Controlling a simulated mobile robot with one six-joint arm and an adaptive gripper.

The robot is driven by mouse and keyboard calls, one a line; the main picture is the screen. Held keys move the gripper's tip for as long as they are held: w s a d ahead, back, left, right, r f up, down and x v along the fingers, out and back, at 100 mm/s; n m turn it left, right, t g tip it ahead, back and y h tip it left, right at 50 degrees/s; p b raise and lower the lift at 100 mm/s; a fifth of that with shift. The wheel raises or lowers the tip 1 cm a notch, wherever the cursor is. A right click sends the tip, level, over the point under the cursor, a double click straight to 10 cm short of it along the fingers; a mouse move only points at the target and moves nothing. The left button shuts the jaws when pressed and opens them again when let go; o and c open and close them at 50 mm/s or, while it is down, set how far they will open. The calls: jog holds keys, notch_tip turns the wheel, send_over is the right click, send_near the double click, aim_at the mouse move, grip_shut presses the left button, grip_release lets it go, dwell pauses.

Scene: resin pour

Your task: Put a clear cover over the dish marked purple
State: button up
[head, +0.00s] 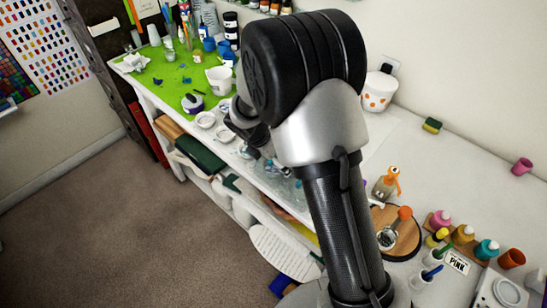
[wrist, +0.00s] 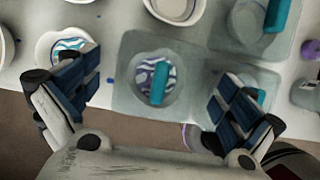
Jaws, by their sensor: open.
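My gripper (wrist: 158,95) is open, its two blue-padded fingers apart and nothing gripped. Between and beyond them is a clear square cover (wrist: 125,100) with a teal bar handle (wrist: 158,82). A round dish with purple and blue swirls shows under or through this cover; I cannot tell exactly how they touch. A dish with teal swirls (wrist: 68,44) lies beside the left finger, partly hidden. Another clear cover (wrist: 222,32) with a teal handle (wrist: 276,15) is at upper right. A third teal handle is partly behind the right finger. In the head view, my arm hides most of this area.
White dishes (head: 205,119) stand along the white bench near the green mat (head: 180,75). A white cup (head: 220,78) is on the mat. A purple object (wrist: 272,46) lies at upper right.

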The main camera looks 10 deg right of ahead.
jog(key=v, duration=1.2)
dwell(0.3)
